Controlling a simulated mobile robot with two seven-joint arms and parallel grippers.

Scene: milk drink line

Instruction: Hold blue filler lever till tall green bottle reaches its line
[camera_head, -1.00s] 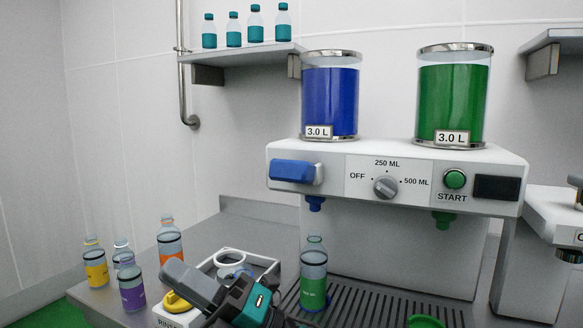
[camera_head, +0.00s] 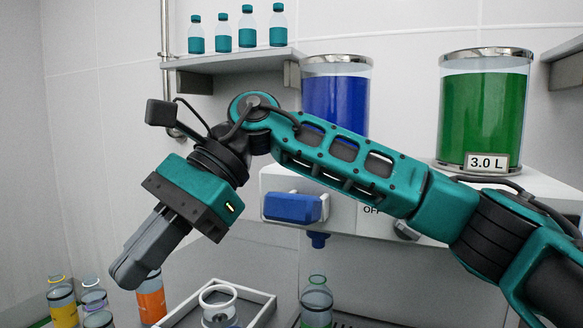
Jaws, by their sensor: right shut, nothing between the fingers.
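The blue filler lever (camera_head: 292,207) sits on the left front of the white filling machine, below the blue tank (camera_head: 335,95). The blue nozzle (camera_head: 318,240) is under it. The tall green bottle (camera_head: 316,297) stands upright below the nozzle, with a dark ring around its body. Its lower part is cut off by the picture's edge, and I cannot tell its fill level. My right gripper (camera_head: 128,272) is shut and empty, pointing down-left, well left of the lever and apart from it. My right arm crosses in front of the machine. My left gripper is out of view.
Bottles with yellow (camera_head: 63,305) and orange (camera_head: 151,299) labels stand at the lower left. A white tray (camera_head: 262,299) with a round item lies left of the green bottle. A shelf (camera_head: 225,61) holds several teal bottles. The green tank (camera_head: 484,115) stands at right.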

